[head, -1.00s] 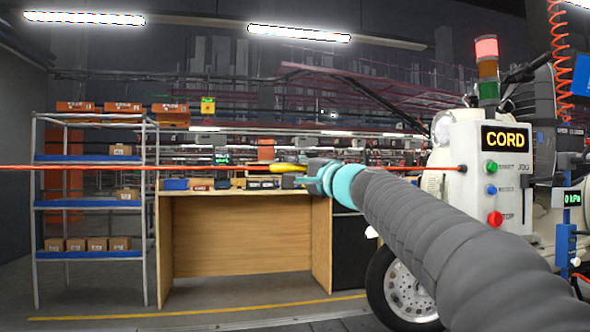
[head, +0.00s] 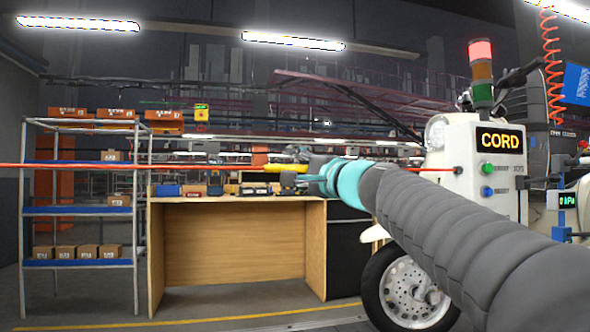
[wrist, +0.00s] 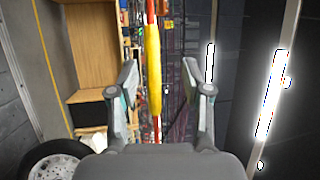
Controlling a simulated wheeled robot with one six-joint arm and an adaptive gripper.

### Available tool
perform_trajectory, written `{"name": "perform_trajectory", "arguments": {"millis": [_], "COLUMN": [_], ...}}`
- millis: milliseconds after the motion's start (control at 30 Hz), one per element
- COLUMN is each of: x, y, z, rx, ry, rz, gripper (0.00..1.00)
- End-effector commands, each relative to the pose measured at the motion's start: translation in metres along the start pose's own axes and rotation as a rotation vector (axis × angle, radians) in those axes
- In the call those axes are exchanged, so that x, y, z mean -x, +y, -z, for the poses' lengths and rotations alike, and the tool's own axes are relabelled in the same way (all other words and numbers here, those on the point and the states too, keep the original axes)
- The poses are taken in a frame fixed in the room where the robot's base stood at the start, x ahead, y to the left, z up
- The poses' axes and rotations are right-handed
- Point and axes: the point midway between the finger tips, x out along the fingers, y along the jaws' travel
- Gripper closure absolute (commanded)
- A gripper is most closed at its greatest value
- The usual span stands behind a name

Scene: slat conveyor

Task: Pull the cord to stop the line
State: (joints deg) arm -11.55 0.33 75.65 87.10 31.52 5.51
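The red cord (head: 190,166) runs level across the head view, from the left edge to the white control box on the right. Its yellow grip section (head: 262,169) is beside my gripper (head: 298,168), which partly covers the cord. In the wrist view the cord runs up and down, with the yellow section (wrist: 153,65) between the two fingers of my open gripper (wrist: 159,78). A gap shows on each side, so neither finger appears to touch it. The control box (head: 455,150) has a lit "CORD" sign and a stack light (head: 482,72) with its red top lit.
A wooden bench (head: 235,245) with small items on top stands behind the cord. A shelf rack (head: 80,211) with boxes is at left. A scooter-like vehicle's wheel (head: 405,290) is below my arm. The floor at front left is clear.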

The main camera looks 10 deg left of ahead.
Motion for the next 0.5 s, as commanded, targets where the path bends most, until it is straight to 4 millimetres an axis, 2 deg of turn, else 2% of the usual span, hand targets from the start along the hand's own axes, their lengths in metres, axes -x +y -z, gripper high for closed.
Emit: {"name": "perform_trajectory", "arguments": {"millis": [267,367,500], "x": [0.006,0.018,0.045], "y": [0.0,-0.001,-0.001], "z": [0.002,0.002,0.002], "rx": [0.001,0.001,0.002], "ry": [0.003,0.004,0.005], "rz": [-0.001,0.0,0.0], "gripper": [0.51,0.51,0.51]}}
